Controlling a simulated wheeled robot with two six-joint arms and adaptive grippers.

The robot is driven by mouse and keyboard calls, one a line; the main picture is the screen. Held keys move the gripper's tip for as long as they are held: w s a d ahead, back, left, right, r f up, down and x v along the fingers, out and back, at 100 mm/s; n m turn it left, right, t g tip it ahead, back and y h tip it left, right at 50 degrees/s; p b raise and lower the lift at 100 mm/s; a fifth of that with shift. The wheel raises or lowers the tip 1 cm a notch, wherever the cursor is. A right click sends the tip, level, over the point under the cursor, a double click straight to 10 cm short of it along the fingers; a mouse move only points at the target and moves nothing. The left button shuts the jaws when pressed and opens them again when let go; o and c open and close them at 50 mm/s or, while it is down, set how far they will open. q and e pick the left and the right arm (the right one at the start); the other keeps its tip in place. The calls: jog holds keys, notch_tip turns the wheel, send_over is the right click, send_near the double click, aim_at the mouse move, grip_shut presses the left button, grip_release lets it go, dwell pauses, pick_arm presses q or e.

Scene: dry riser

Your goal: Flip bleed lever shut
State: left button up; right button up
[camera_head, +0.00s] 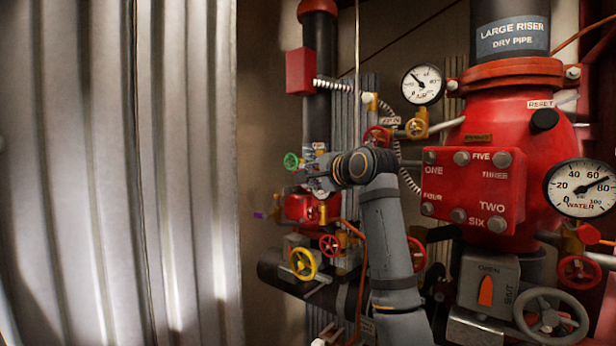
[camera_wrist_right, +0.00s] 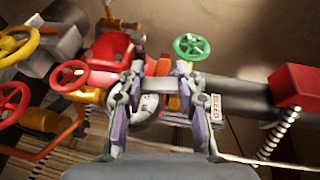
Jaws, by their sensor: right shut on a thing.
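My right gripper (camera_wrist_right: 160,88) reaches in among the small valves on the dark pipe; in the head view (camera_head: 314,178) it is partly hidden by its own wrist. Its two fingers stand apart around a short grey piece (camera_wrist_right: 173,84), which looks like the bleed lever, and are shut on it. Most of the lever is hidden by the fingers, so its exact angle cannot be told. The white bleed label (camera_wrist_right: 207,104) is just right of the fingers in the wrist view. My left gripper is not in view.
A green handwheel (camera_head: 291,161) is close to the gripper, also in the wrist view (camera_wrist_right: 191,47). Red (camera_head: 329,245) and yellow (camera_head: 303,264) handwheels sit below. A red box (camera_head: 300,71) is above. The big red riser valve (camera_head: 475,190) stands right; corrugated metal (camera_head: 120,170) fills the left.

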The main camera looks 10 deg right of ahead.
jog(key=shift+s+d+r+n+g+h, duration=0.15)
jog(key=shift+s+n+g+h, duration=0.15)
jog(key=shift+g, duration=0.4)
jog(key=shift+s+d+r+n+g+h, duration=0.1)
jog(key=shift+d+n+g+h, duration=0.2)
jog(key=shift+g, duration=0.4)
jog(key=shift+s+d+r+n+g+h, duration=0.1)
jog(key=shift+s+g+h, duration=0.1)
jog(key=shift+g+h, duration=0.35)
jog(key=shift+g, duration=0.25)
jog(key=o, duration=1.2)
